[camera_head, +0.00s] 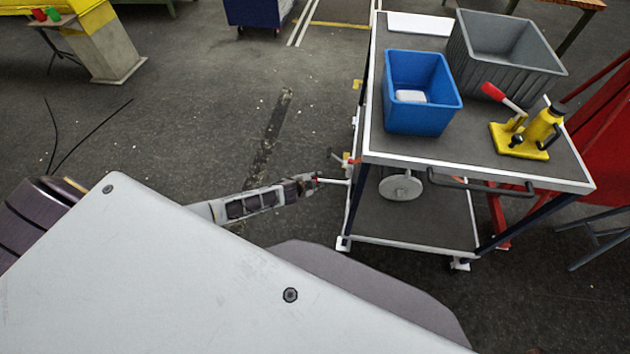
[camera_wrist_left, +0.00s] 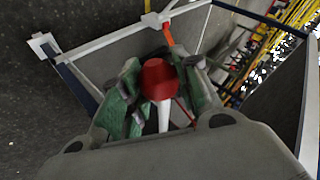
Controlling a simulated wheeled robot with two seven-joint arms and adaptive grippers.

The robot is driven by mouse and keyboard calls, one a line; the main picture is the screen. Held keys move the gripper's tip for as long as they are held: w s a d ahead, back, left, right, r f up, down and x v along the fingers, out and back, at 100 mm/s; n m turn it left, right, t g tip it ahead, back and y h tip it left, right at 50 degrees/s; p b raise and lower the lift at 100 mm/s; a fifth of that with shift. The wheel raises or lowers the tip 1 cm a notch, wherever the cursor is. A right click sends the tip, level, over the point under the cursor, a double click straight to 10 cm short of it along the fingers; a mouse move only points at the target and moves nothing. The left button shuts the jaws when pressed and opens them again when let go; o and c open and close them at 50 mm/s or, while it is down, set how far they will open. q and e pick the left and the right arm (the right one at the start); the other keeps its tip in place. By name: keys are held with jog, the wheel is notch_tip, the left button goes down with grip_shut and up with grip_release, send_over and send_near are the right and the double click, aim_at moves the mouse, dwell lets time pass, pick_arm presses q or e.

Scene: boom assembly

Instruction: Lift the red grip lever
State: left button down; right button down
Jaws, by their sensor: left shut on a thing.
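The red grip lever shows in the left wrist view as a red grip (camera_wrist_left: 162,76) on a pale rod. My left gripper (camera_wrist_left: 160,92) has its two greenish fingers on either side of the red grip and is shut on it. In the head view my left gripper (camera_head: 304,184) reaches to the left side of the cart, where a pale rod (camera_head: 336,181) runs from its fingertips toward the cart's frame. The fingers hide most of the grip there. My right gripper is not in view.
The cart (camera_head: 480,178) carries a blue bin (camera_head: 420,112), a grey crate (camera_head: 510,74) and a yellow jack (camera_head: 520,140) with a red-ended handle. A small orange and dark lever (camera_head: 346,160) sticks out just above the pale rod. Open floor lies left of the cart.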

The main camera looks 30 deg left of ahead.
pick_arm(q)
jog(key=shift+w+r, duration=0.15)
jog(key=c, duration=1.2)
grip_release()
jog(key=shift+o, duration=0.7)
jog(key=v, duration=1.2)
